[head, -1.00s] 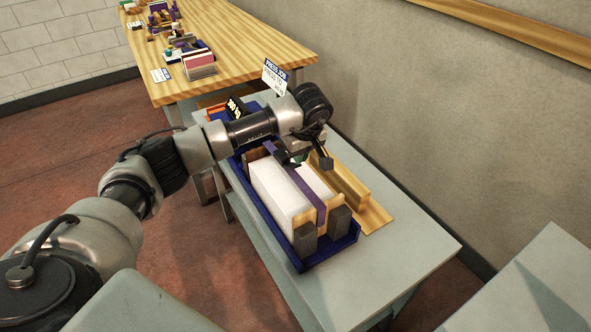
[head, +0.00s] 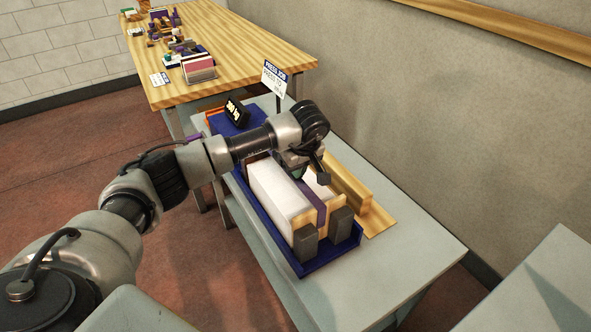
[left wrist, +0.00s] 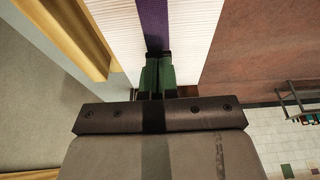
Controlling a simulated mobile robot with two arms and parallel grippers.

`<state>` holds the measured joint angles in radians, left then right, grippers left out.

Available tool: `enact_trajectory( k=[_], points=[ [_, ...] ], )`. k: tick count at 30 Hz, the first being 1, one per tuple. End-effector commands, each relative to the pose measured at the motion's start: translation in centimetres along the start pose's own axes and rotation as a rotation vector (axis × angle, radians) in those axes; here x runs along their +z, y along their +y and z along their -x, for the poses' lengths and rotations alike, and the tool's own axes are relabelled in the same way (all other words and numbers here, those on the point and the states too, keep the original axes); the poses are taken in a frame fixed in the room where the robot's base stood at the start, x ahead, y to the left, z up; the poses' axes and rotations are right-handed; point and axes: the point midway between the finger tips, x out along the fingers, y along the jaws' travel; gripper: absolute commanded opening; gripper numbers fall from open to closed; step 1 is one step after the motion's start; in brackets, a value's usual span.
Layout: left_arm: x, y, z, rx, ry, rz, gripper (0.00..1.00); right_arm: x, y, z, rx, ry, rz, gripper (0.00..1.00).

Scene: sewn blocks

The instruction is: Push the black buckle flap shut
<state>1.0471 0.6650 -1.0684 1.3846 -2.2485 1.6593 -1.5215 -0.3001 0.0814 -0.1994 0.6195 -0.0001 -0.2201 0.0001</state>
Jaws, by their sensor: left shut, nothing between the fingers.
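White paper-like stacks (head: 277,190) stand in a blue tray (head: 325,262), with a purple strap (head: 321,210) running over the top between them. My left gripper (head: 299,173) is over the strap near the far part of the stacks. In the left wrist view its fingers (left wrist: 157,72) are shut together with nothing between them, tips at the purple strap (left wrist: 155,22). The white surface (left wrist: 190,25) shows on both sides. I cannot make out the black buckle flap; the gripper and arm cover that part of the strap. My right gripper is not in view.
Dark grey blocks (head: 305,243) stand at the tray's near end. A wooden rail (head: 348,187) lies along its right side. A black display (head: 236,108) and a sign (head: 275,76) stand behind. The grey table's (head: 415,250) near right is clear.

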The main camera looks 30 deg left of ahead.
Motion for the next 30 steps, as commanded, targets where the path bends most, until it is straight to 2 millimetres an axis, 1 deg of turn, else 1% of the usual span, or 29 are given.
enact_trajectory(
  k=[1, 5, 10, 13, 20, 23, 26, 30],
  points=[
    [-0.1, 0.1, 0.3, 0.003, 0.001, 0.001, 0.0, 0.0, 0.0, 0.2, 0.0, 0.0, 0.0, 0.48],
    [0.1, 0.1, 0.6, 0.003, 0.001, -0.001, 0.0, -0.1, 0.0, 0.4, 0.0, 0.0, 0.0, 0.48],
    [1.8, 0.1, 1.9, 0.004, 0.001, -0.004, 0.0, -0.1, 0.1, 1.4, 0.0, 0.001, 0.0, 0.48],
    [2.6, 0.1, 2.2, 0.002, 0.001, -0.001, 0.0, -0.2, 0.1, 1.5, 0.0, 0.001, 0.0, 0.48],
    [2.6, 0.1, 2.1, 0.002, 0.001, 0.0, 0.0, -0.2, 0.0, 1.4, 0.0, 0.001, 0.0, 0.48],
    [2.6, 0.1, 2.4, 0.004, 0.001, 0.0, 0.0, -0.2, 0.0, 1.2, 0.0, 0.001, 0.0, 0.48],
    [2.6, 0.2, 3.5, 0.006, 0.001, 0.0, 0.0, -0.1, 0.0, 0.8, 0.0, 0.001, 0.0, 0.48],
    [2.6, 0.2, 6.1, 0.008, 0.003, -0.001, 0.0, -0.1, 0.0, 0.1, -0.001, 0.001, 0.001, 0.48]
  ],
)
